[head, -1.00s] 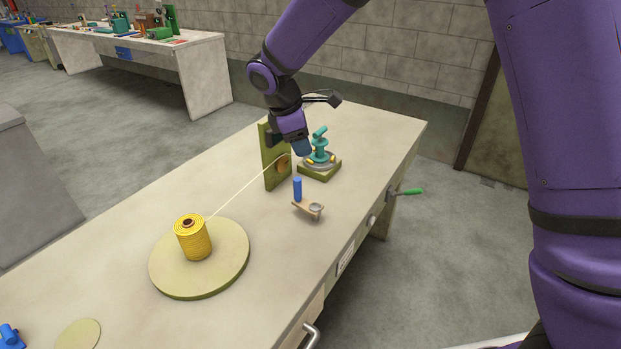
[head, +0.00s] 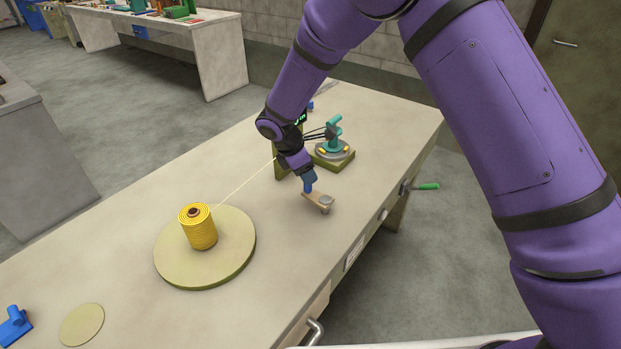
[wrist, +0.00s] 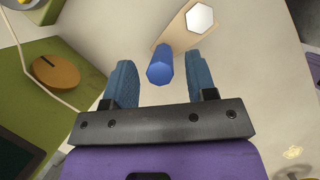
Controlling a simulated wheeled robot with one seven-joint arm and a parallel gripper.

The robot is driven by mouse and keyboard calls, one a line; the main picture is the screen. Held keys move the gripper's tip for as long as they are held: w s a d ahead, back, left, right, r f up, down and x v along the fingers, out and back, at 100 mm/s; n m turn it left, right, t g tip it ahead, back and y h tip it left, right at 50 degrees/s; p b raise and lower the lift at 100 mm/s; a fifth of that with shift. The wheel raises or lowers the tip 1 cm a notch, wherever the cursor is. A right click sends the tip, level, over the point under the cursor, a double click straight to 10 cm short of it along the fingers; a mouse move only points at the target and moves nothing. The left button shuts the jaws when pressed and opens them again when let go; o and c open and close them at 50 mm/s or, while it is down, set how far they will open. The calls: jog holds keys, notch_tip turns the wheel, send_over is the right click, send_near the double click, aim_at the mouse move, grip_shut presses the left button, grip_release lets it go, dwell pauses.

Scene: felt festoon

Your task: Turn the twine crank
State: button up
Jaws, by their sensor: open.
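The crank is a tan arm (head: 316,198) with a grey hub (head: 326,202) at its near-right end and an upright blue handle at its other end. In the wrist view the blue handle (wrist: 160,68) shows end-on between my two blue fingers, with gaps on both sides. The tan arm (wrist: 176,30) runs up to a pale hexagonal hub (wrist: 200,18). My gripper (head: 309,184) is open, above or around the handle; its depth over it is unclear. It hides most of the handle in the head view. A yellow twine spool (head: 199,228) stands on a round board (head: 232,262).
Pale twine runs from the spool to a green post (head: 281,165), partly behind my arm. A teal device (head: 334,136) on a green base stands behind the crank. A green-handled lever (head: 427,186) juts from the bench's right side. The bench (head: 260,315) is clear in front.

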jog(key=shift+x, duration=1.7)
grip_shut()
